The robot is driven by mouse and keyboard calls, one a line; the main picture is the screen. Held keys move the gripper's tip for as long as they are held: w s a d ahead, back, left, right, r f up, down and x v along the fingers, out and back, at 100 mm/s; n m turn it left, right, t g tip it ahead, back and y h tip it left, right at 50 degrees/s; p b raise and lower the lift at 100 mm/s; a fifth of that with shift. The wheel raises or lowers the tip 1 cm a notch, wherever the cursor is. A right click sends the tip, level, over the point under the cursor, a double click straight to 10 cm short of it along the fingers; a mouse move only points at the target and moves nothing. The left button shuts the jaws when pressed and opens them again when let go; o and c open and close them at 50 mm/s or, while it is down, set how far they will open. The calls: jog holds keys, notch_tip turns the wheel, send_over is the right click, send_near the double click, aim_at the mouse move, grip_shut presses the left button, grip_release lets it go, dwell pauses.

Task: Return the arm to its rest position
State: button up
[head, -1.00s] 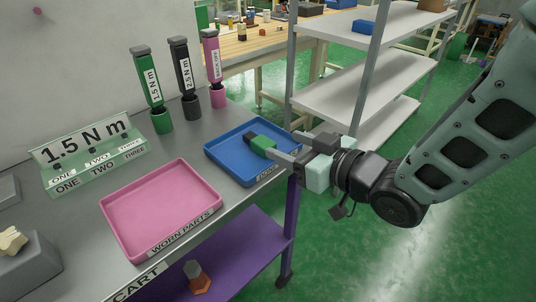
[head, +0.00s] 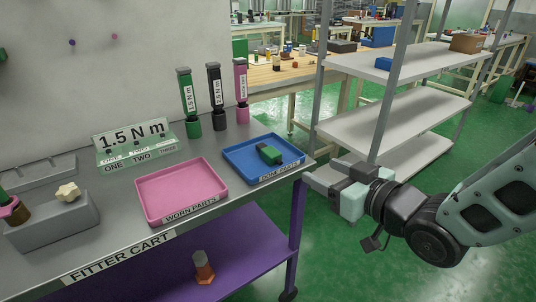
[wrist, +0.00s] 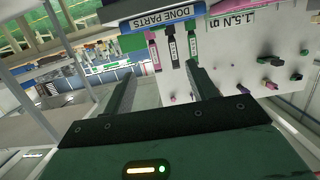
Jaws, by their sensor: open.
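My gripper (head: 318,183) is open and empty, in the air just off the right front corner of the cart. In the wrist view its two fingers (wrist: 160,85) are spread with nothing between them. My arm reaches in from the right of the head view. A green and black part (head: 269,154) lies in the blue tray (head: 240,176) labelled DONE PARTS, apart from the gripper. The blue tray's labelled edge also shows at the top of the wrist view (wrist: 155,22).
The grey cart top (head: 112,218) holds an empty pink WORN PARTS tray (head: 182,192), a 1.5 N m sign (head: 132,140) and green, black and pink drivers (head: 215,97). A shelf rack (head: 395,110) stands close behind my gripper. Green floor lies open to the right.

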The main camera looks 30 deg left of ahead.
jog(key=s+d+m+h, duration=0.35)
jog(key=d+h, duration=0.45)
jog(key=d, duration=0.6)
jog(key=s+d+m+g+h, duration=0.3)
jog(key=s+d+g+h, duration=0.3)
jog(key=s+d, duration=0.9)
notch_tip(320, 180, up, 14)
jog(key=p, duration=1.4)
jog(key=shift+s+d+f, duration=0.15)
jog(key=shift+d, duration=0.05)
jog(key=shift+n, duration=0.25)
